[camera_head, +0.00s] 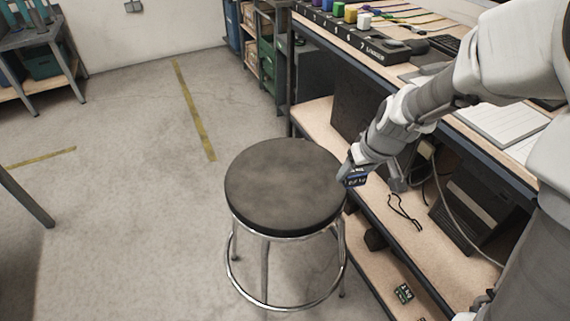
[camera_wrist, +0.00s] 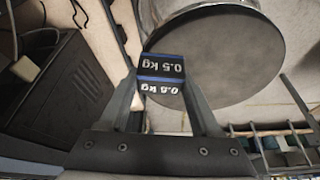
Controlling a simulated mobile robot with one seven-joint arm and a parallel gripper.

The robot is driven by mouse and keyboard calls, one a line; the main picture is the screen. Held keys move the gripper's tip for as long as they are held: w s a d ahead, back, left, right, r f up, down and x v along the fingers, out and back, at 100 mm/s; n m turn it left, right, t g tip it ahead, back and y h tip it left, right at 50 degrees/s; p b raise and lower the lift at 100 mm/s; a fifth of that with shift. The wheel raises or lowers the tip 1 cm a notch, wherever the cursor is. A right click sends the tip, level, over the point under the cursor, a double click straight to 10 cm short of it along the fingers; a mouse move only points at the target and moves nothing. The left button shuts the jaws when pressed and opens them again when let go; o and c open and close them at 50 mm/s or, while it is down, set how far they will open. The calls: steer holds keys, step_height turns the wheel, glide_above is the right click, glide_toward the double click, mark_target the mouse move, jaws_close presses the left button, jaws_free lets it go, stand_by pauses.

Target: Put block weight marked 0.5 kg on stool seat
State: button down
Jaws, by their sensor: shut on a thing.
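The block weight (camera_wrist: 161,67) is dark with blue edges and shows "0.5 kg" in white on two faces in the wrist view. My gripper (camera_wrist: 163,82) is shut on it, with one finger on each side. In the head view the block (camera_head: 356,180) is at the tip of my gripper (camera_head: 352,174), by the right edge of the stool seat. The stool seat (camera_head: 281,185) is round, dark grey and bare, on chrome legs with a foot ring. I cannot tell whether the block touches the seat's edge.
A workbench (camera_head: 318,42) with a lower wooden shelf stands right of the stool. A row of coloured blocks (camera_head: 338,9) sits on its top. A dark computer case (camera_head: 470,205) and cables are on the shelf. The floor left of the stool is clear.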

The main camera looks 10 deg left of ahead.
steer(key=s+a+r+n+p, duration=0.1)
steer(key=s+a+r+n, duration=0.1)
steer(key=s+a+r, duration=0.15)
steer(key=b, duration=0.2)
glide_above(293, 185)
steer(key=s, duration=0.1)
steer(key=shift+y, duration=0.4)
steer(key=f, duration=0.6)
steer(key=shift+s+d+f, duration=0.1)
steer(key=shift+d+f, duration=0.15)
steer(key=shift+d, duration=0.15)
steer(key=shift+f+b, duration=0.9)
steer(key=shift+f, duration=1.15)
steer(key=shift+f, duration=0.15)
steer(key=shift+c, duration=0.5)
jaws_free()
